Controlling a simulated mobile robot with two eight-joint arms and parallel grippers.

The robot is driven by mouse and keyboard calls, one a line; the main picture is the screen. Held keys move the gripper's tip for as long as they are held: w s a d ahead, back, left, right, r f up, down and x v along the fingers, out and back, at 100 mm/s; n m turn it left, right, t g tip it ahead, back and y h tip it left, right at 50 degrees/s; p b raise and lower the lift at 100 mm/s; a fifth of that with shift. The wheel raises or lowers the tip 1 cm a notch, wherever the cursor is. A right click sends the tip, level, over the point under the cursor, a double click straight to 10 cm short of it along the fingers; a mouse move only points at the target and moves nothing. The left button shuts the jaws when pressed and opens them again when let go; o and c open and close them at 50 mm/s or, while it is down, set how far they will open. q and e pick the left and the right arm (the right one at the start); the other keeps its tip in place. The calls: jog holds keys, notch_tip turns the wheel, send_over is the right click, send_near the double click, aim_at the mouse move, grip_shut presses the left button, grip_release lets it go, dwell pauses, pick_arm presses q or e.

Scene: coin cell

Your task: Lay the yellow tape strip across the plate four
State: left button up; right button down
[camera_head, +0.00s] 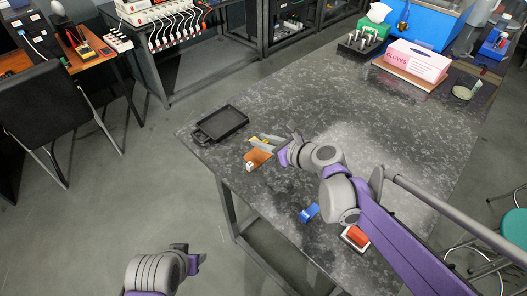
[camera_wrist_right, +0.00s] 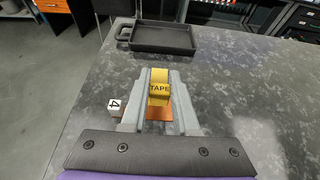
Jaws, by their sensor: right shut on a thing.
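The yellow tape strip (camera_wrist_right: 159,80), marked TAPE, is between the fingers of my right gripper (camera_wrist_right: 159,76) in the right wrist view. The gripper is shut on it. Plate four (camera_wrist_right: 158,114) is orange-brown, with a white tag (camera_wrist_right: 115,106) reading 4 at its left. The plate shows below and behind the strip, partly hidden by the fingers. In the head view the plate (camera_head: 257,159) lies near the table's left edge, and my right gripper (camera_head: 268,144) is just above and beside it. I cannot tell whether the strip touches the plate.
A black tray (camera_head: 203,133) lies beyond the plate near the table's left corner. A blue object (camera_head: 309,213) and a red-and-white object (camera_head: 356,236) lie nearer the front edge. A glove box (camera_head: 417,62) and a rack (camera_head: 362,46) stand at the back. The middle of the table is clear.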

aim_at(264, 157)
jog(key=shift+f, duration=2.15)
jog(key=shift+b, duration=0.3)
jog(key=c, duration=1.1)
grip_release()
jog(key=shift+f, duration=0.2)
jog(key=o, duration=0.4)
jog(key=shift+r, duration=0.25)
jog(key=shift+s+d+r, duration=0.1)
jog(key=shift+s+d, duration=0.1)
jog(key=shift+d, duration=0.1)
jog(key=v, duration=1.1)
jog(key=shift+s+d+r+p, duration=0.1)
jog(key=shift+p, duration=0.3)
